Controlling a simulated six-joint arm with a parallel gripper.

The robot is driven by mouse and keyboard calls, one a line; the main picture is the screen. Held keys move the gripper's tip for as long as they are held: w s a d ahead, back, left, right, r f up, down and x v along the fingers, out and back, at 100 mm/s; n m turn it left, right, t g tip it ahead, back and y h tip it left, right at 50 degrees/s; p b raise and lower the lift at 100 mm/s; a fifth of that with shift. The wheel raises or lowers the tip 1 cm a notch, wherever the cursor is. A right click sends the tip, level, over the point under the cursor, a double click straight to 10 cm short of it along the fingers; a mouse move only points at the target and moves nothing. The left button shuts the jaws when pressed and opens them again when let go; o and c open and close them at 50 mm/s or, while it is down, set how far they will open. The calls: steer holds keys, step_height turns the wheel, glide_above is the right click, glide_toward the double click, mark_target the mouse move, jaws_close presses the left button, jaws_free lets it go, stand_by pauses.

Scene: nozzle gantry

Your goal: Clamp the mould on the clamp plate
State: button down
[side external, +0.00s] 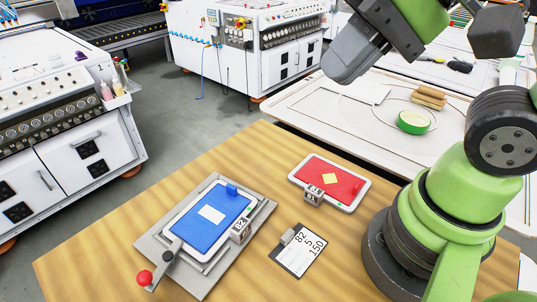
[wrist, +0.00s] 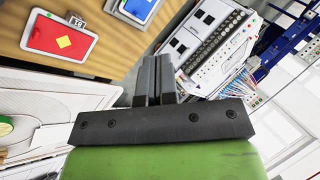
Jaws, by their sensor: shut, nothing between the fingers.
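The clamp plate (side external: 197,282) is a grey plate on the wooden table. A blue mould (side external: 203,228) in a white frame, with a white rectangle on top, lies on it. A small blue block (side external: 231,189) sits at its far end. A dark lever with a red knob (side external: 145,277) is at the plate's near left end; I cannot tell whether it presses on the mould. My gripper (side external: 345,65) is high above and behind the table, shut and empty, away from the moulds. Its closed fingers also show in the wrist view (wrist: 154,75), where part of the blue mould (wrist: 138,8) shows at the top.
A red mould (side external: 328,185) with a yellow diamond lies at the table's far right. A white bench (side external: 375,125) with a green tape roll (side external: 413,122) stands behind. The table's left part is clear.

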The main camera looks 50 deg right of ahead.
steer(key=c, duration=1.6)
jaws_free()
steer(key=d+h, duration=0.1)
steer(key=s+d+t+h, duration=0.1)
steer(key=d, duration=0.1)
steer(key=s+d+r+n, duration=0.1)
steer(key=shift+d+r+t+h, duration=0.1)
steer(key=shift+d+t+h, duration=0.2)
steer(key=shift+t+h, duration=0.1)
steer(key=o, duration=0.4)
steer(key=shift+d, duration=0.15)
steer(key=shift+c, duration=0.2)
steer(key=m+g+y, duration=0.3)
steer(key=m+g, duration=0.3)
steer(key=m, duration=0.5)
glide_above(145, 273)
steer(key=d, duration=0.4)
step_height(145, 273, down, 19)
steer(key=x, duration=1)
steer(key=shift+s, duration=0.4)
